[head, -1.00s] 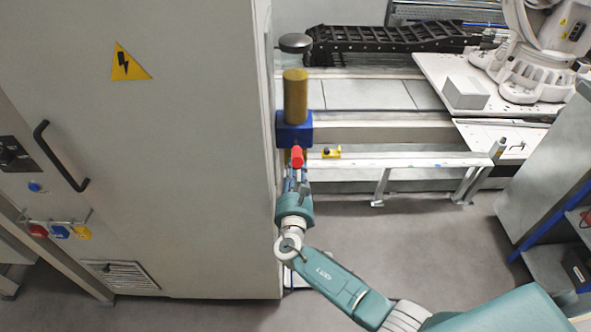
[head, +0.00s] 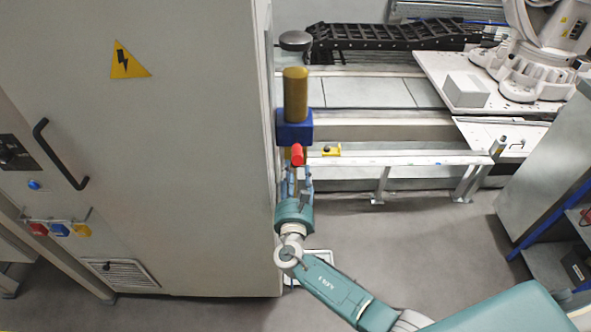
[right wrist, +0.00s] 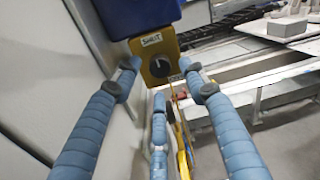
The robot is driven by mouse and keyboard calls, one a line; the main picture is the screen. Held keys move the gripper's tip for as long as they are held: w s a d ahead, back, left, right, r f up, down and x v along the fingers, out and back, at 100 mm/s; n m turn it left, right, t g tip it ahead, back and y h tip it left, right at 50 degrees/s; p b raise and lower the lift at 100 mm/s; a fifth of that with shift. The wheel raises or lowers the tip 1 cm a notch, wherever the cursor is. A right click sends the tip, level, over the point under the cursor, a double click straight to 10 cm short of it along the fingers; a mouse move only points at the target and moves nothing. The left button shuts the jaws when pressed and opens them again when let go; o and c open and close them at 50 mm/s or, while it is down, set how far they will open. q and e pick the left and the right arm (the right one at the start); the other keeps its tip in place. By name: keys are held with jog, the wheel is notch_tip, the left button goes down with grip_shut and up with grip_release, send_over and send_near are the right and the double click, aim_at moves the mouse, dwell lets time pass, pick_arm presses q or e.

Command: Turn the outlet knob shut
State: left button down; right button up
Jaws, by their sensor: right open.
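The outlet knob (right wrist: 160,66) is a small dark round dial on a yellow plate (right wrist: 150,77) in the right wrist view. A label above it (right wrist: 151,39) seems to read "SHUT". The knob's pointer is too small to read surely. The plate sits under a blue block (right wrist: 140,12), which also shows in the head view (head: 294,127) below a brass-coloured cylinder (head: 295,93). My right gripper (head: 296,170) is open, its blue fingers spread; in the right wrist view its fingertips (right wrist: 158,80) lie around the knob's sides in the picture, apparently short of it. My left gripper is out of view.
A tall grey cabinet (head: 160,180) stands close on the left of the right gripper. A red part (head: 297,154) shows below the blue block. A white rail (head: 400,160) runs to the right. The floor (head: 420,235) at the right is clear.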

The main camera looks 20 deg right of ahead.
jog(key=v, duration=0.9)
jog(key=shift+s, duration=0.4)
jog(key=s+d+f+m+g+y, duration=0.15)
jog(key=s+f+m+g, duration=0.35)
jog(key=f, duration=0.6)
jog(key=s+d+f+m+g, duration=0.25)
jog(key=s+f, duration=0.45)
jog(key=f, duration=0.4)
jog(key=s+d+f+m+g+y, duration=0.1)
jog(key=s+d+f+m+g, duration=0.25)
jog(key=f, duration=0.75)
jog(key=s+f+m+g+y, duration=0.1)
jog(key=s+f+m, duration=0.3)
jog(key=s+m, duration=0.3)
jog(key=s+f+m+g+y, duration=0.1)
jog(key=s+f+m, duration=0.4)
jog(key=s, duration=1)
jog(key=s+f+m+g+y, duration=0.1)
jog(key=s+f+m+g, duration=0.2)
jog(key=s+m, duration=0.6)
jog(key=shift+s+f, duration=0.85)
jog(key=shift+s, duration=0.35)
